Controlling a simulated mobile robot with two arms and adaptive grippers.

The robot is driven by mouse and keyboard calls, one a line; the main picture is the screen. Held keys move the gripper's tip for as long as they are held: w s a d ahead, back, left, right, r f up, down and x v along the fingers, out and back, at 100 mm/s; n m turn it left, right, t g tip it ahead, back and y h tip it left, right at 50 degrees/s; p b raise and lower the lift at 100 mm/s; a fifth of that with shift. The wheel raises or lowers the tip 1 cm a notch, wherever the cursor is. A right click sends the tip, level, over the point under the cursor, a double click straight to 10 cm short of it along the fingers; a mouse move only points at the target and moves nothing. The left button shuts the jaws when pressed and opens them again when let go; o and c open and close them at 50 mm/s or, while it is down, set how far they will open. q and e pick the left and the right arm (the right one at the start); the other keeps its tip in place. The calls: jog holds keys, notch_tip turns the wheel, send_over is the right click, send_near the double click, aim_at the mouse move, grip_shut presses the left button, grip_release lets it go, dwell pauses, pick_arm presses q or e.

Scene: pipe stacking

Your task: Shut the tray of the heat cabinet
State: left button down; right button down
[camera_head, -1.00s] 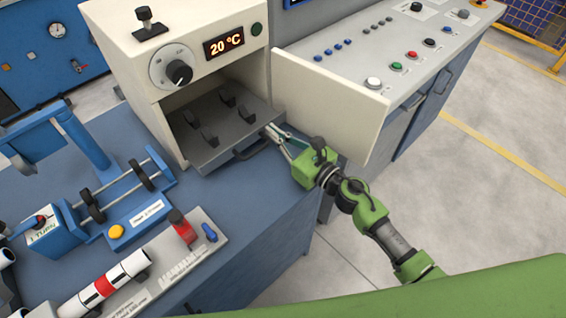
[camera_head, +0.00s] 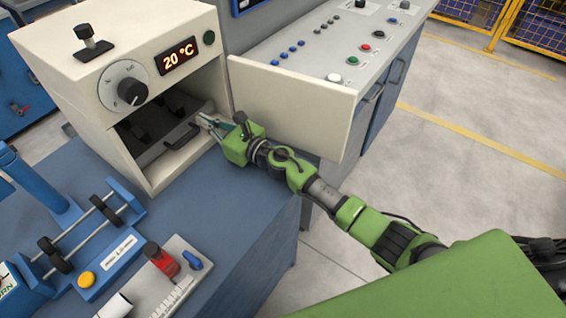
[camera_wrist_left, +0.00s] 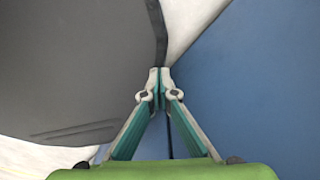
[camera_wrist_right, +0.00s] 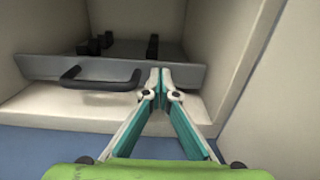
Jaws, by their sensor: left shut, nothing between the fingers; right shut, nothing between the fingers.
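The heat cabinet (camera_head: 75,78) is a cream box with a dial and a "20 °C" display, and its door (camera_head: 290,105) stands open to the right. Its dark grey tray (camera_head: 150,145) sits inside the opening, and the handle (camera_head: 181,138) faces out. In the right wrist view the tray's front (camera_wrist_right: 110,67) and its handle (camera_wrist_right: 98,78) show close ahead. My right gripper (camera_head: 203,122) is shut and empty, its tips at the right part of the tray's front; contact is hard to tell. My left gripper (camera_wrist_left: 160,70) is shut and empty in its wrist view, outside the head view.
A blue bench (camera_head: 225,200) carries the cabinet. A blue fixture with rollers (camera_head: 85,235) and a grey panel with a red switch (camera_head: 165,262) stand at the front left. A control console (camera_head: 340,50) is behind the open door.

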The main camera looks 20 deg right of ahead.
jog(key=shift+w+a+r, duration=0.1)
jog(key=shift+r, duration=0.25)
jog(key=shift+s+d+f, duration=0.1)
jog(key=shift+s+d, duration=0.15)
jog(key=shift+s, duration=0.05)
jog(key=v, duration=1.1)
jog(key=shift+s+d+f, duration=0.15)
jog(key=shift+s+f, duration=0.05)
jog(key=shift+f, duration=0.05)
